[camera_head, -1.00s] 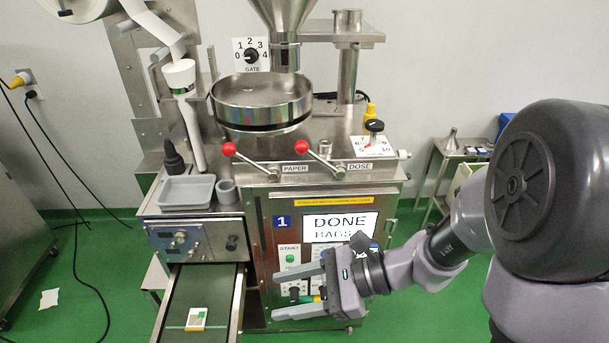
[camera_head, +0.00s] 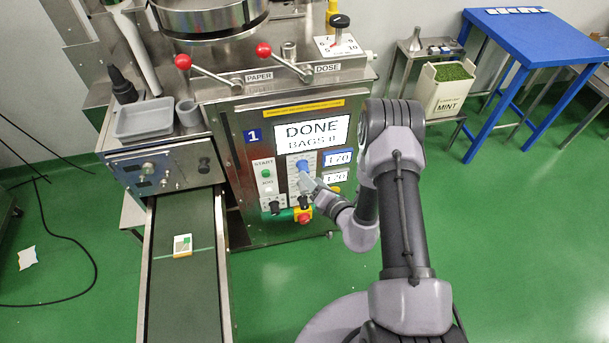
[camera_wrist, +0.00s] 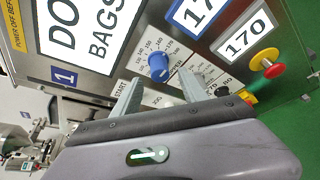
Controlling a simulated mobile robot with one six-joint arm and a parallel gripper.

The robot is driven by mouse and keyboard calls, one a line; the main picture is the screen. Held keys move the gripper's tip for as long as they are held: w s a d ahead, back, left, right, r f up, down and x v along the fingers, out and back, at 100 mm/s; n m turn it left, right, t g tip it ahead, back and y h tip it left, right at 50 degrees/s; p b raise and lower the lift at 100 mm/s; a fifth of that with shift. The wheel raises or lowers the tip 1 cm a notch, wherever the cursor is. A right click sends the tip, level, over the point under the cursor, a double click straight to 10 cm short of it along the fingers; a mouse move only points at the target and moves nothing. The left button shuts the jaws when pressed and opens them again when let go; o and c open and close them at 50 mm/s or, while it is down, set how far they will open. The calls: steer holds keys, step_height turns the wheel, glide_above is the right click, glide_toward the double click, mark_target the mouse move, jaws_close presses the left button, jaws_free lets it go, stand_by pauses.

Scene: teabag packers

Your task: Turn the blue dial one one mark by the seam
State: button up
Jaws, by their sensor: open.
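The blue dial (camera_wrist: 158,68) is a round knob on a white scale plate with numbers around it, on the front panel of the machine. In the head view the blue dial (camera_head: 302,165) sits below the DONE screen. My gripper (camera_wrist: 161,76) is open, with one finger on each side of the dial in the wrist view. No hold on the dial shows, and contact cannot be told. In the head view my gripper (camera_head: 308,181) is at the panel just below the dial and partly hides what lies behind it.
A DONE screen (camera_head: 312,134) is above the dial and small number displays (camera_head: 338,158) are to its right. A red emergency button (camera_wrist: 263,59) and a START panel (camera_head: 265,172) are nearby. A conveyor (camera_head: 185,290) carries a small packet.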

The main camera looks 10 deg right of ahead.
steer(key=b+x, duration=0.1)
steer(key=x, duration=0.4)
steer(key=shift+w+a, duration=0.1)
steer(key=shift+w, duration=0.1)
jaws_close()
